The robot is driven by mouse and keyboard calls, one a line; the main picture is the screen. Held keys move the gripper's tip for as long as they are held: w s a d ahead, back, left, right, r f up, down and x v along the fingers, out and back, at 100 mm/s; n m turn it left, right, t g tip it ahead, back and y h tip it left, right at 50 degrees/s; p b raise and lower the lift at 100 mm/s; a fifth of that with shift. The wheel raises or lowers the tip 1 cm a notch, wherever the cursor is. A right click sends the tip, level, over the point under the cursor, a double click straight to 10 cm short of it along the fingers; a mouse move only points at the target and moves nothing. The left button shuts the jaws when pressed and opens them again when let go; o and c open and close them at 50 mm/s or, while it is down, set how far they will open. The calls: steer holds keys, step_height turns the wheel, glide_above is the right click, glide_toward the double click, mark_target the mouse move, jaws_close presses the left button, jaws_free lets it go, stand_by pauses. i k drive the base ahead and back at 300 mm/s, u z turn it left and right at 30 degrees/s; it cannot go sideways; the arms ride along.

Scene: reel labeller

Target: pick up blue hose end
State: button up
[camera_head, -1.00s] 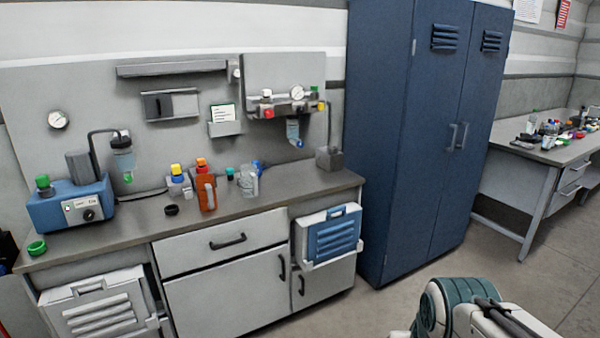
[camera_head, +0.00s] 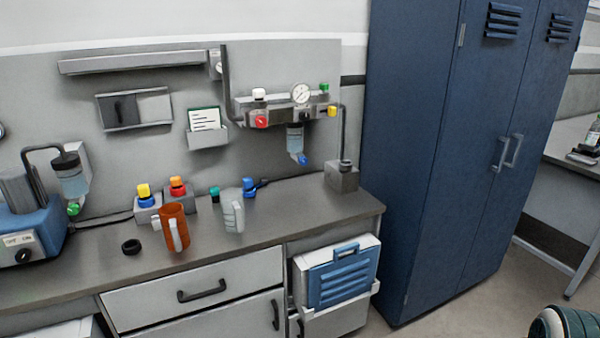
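A small blue piece (camera_head: 249,187) with a short dark tube beside it lies on the counter, behind and right of the clear jug (camera_head: 233,212); it looks like the blue hose end. Another blue tip (camera_head: 302,160) hangs below the clear filter bowl (camera_head: 295,138) on the wall panel. Which of the two is the hose end is not fully certain at this size. My gripper is not in view. Only a teal and white part of my arm shows at the bottom right corner, far from the counter.
A tall blue locker (camera_head: 425,150) stands right. A blue-fronted bin (camera_head: 340,275) hangs below the counter.

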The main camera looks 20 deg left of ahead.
mark_target(248, 182)
steer(key=u, duration=0.35)
steer(key=i, duration=1.05)
steer(key=u, duration=1.5)
steer(key=i, duration=1.05)
steer(key=u, duration=0.3)
